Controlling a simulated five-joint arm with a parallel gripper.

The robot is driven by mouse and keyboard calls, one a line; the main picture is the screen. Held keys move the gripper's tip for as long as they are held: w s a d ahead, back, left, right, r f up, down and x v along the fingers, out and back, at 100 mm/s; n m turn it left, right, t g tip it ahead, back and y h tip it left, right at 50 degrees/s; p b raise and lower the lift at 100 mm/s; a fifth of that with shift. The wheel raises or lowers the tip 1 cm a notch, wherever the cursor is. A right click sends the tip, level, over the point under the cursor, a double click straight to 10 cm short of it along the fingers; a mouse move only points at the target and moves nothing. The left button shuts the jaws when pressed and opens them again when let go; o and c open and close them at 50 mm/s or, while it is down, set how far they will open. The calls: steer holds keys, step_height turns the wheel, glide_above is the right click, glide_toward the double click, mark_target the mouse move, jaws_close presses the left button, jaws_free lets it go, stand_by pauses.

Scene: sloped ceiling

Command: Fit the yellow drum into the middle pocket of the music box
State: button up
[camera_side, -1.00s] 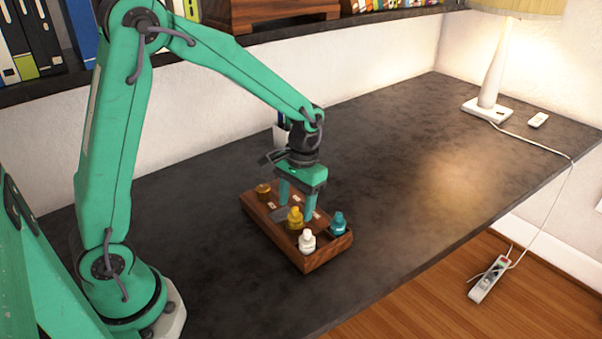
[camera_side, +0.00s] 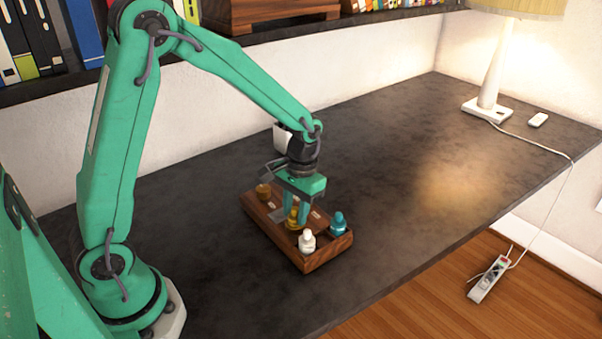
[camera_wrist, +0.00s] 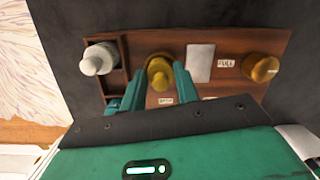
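The yellow drum (camera_side: 293,220) stands upright on the wooden music box (camera_side: 318,262), beside the pocketed end. It also shows in the wrist view (camera_wrist: 159,74), between the two teal fingers. My gripper (camera_side: 297,215) points down with its fingers closed against the drum's sides; in the wrist view the fingertips (camera_wrist: 162,70) flank it closely. A white drum (camera_wrist: 97,60) sits in an end pocket of the box. A teal drum (camera_side: 338,223) stands in the opposite end pocket. The middle pocket between them is mostly hidden by a finger in the wrist view.
A brass knob (camera_wrist: 262,68) and a pale metal plate (camera_wrist: 200,62) are on the box's other half. The dark table (camera_side: 400,190) is clear to the right, up to the lamp (camera_side: 488,85).

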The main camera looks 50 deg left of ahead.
mark_target(294, 209)
steer(key=shift+r, duration=0.1)
steer(key=shift+r, duration=0.8)
step_height(294, 209, up, 2)
steer(key=shift+w+r, duration=0.1)
steer(key=shift+r, duration=0.1)
steer(key=s+d+r, duration=0.2)
steer(key=d, duration=0.1)
steer(key=s+d+r, duration=0.2)
steer(key=d, duration=0.1)
steer(key=s+d+r, duration=0.2)
steer(key=d+r, duration=0.1)
steer(key=shift+s+d, duration=0.2)
steer(key=shift+d, duration=0.2)
steer(key=shift+d, duration=0.15)
steer(key=shift+d+m, duration=1.3)
steer(key=shift+d, duration=1.6)
steer(key=w+a+f, duration=0.2)
steer(key=a, duration=0.1)
steer(key=w+a+f, duration=0.2)
steer(key=w, duration=0.1)
steer(key=w+a+f, duration=0.3)
steer(key=shift+w+a, duration=0.1)
steer(key=shift+a, duration=0.2)
